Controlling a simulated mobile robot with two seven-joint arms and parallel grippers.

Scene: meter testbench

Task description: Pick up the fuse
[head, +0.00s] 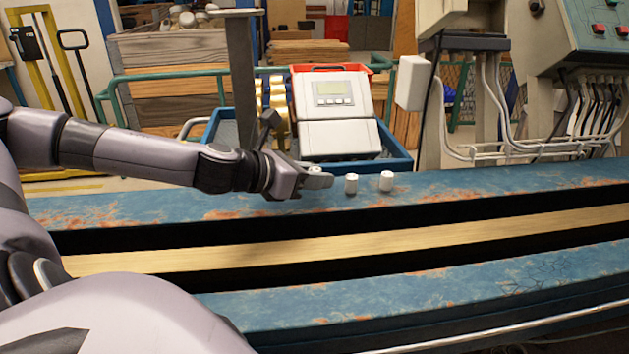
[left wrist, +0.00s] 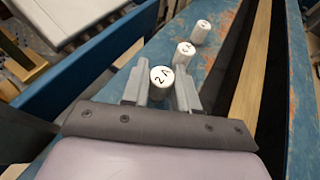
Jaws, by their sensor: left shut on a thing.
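Several small white cylindrical fuses stand in a row on the far blue rail of the bench (head: 480,185). My left gripper (head: 318,180) is at the left end of the row, shut on the nearest fuse (left wrist: 161,77), whose top is marked "2 A" in the left wrist view. In the head view the finger hides most of that fuse. A second fuse (head: 351,184) and a third fuse (head: 387,181) stand apart to its right. In the left wrist view they show beyond the held one (left wrist: 184,53) (left wrist: 201,32). My right gripper is not in view.
A grey meter (head: 335,110) sits in a blue crate (head: 398,163) behind the rail. A white box (head: 412,83) and cables hang at the right. A wooden strip (head: 330,243) runs between dark gaps in front. The rail right of the fuses is clear.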

